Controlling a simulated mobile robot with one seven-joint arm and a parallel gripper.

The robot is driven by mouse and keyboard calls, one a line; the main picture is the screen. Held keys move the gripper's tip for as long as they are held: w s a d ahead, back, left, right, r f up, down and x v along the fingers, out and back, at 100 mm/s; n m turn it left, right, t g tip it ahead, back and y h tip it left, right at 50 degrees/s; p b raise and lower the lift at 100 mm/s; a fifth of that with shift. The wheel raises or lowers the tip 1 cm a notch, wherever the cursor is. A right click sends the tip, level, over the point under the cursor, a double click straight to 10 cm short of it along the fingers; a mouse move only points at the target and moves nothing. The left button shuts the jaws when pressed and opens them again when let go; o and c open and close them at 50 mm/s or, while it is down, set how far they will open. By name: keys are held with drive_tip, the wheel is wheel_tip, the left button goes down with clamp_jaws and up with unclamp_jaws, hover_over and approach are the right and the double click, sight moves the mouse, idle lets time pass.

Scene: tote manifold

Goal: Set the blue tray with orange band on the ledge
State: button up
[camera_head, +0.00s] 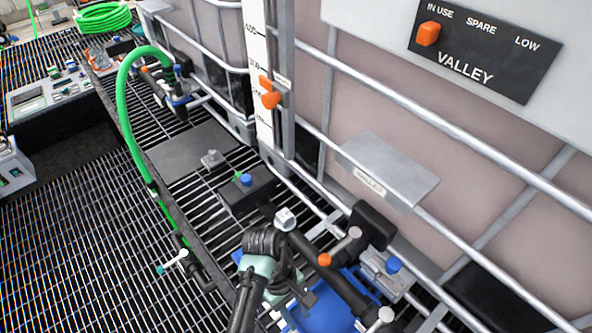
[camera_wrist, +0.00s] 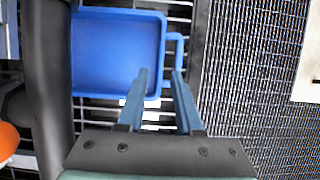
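The blue tray (camera_head: 335,313) sits low on the grating under the dark valve pipe in the head view, partly hidden by the pipe and my arm. In the wrist view the tray (camera_wrist: 115,50) is at upper left, with a blue loop handle (camera_wrist: 180,52) on its right side. I cannot make out an orange band. My gripper (camera_wrist: 160,72) is open, its tips overlapping the tray's corner and the handle's lower end; contact is unclear. A grey flat ledge (camera_head: 388,168) with a small label juts from the tank frame, above and right of the tray.
A dark pipe with an orange knob (camera_head: 325,259) crosses close over the tray; it also runs along the wrist view's left side (camera_wrist: 48,85). Tank cage bars (camera_head: 470,145) pass behind the ledge. A green hose (camera_head: 127,110) loops at left. The ledge top looks empty.

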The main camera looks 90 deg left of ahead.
drive_tip(key=shift+v, duration=1.7)
